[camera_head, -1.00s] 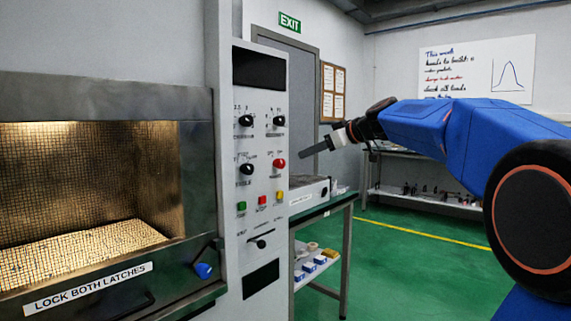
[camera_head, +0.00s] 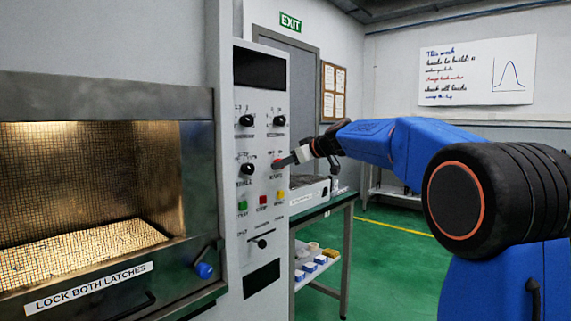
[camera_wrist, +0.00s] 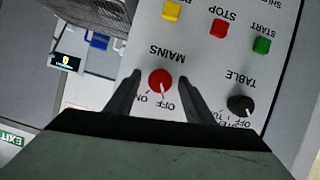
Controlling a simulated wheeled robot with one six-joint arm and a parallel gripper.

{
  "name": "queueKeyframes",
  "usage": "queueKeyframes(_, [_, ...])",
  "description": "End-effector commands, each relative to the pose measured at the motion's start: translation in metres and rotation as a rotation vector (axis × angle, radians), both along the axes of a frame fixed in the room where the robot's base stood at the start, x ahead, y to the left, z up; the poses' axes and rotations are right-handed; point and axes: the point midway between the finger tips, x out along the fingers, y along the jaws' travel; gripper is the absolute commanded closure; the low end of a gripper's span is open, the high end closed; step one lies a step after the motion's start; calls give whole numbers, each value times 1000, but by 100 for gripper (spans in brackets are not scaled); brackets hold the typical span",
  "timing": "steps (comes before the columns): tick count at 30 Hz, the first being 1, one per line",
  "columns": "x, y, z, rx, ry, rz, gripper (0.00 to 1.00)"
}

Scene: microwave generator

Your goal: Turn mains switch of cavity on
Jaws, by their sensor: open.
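The red mains knob (camera_wrist: 161,82) is on the cavity's control panel (camera_wrist: 195,50), with "MAINS", "OFF" and "ON" lettering around it in the wrist view, which shows the panel upside down. The knob's white mark points towards the "OFF" side. My gripper (camera_wrist: 160,85) is open, with one finger on each side of the knob; I cannot tell whether either finger touches it. In the head view, my gripper (camera_head: 283,163) reaches the panel from the right and partly covers the red mains knob (camera_head: 276,163).
The black table knob (camera_wrist: 241,104) is close beside one finger. Yellow (camera_wrist: 171,10), red (camera_wrist: 219,28) and green (camera_wrist: 262,45) buttons sit on the same panel. The lit cavity (camera_head: 80,190) is on the left. A bench (camera_head: 325,208) stands behind and right of the panel.

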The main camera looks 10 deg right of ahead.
Motion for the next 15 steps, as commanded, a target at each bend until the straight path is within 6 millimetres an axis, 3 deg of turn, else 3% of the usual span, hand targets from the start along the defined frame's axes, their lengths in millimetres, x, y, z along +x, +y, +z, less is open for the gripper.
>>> queueKeyframes(7, [0,0,0,0,0,0,52])
queueKeyframes(12, [0,0,0,0,0,0,90])
queueKeyframes(15, [0,0,0,0,0,0,93])
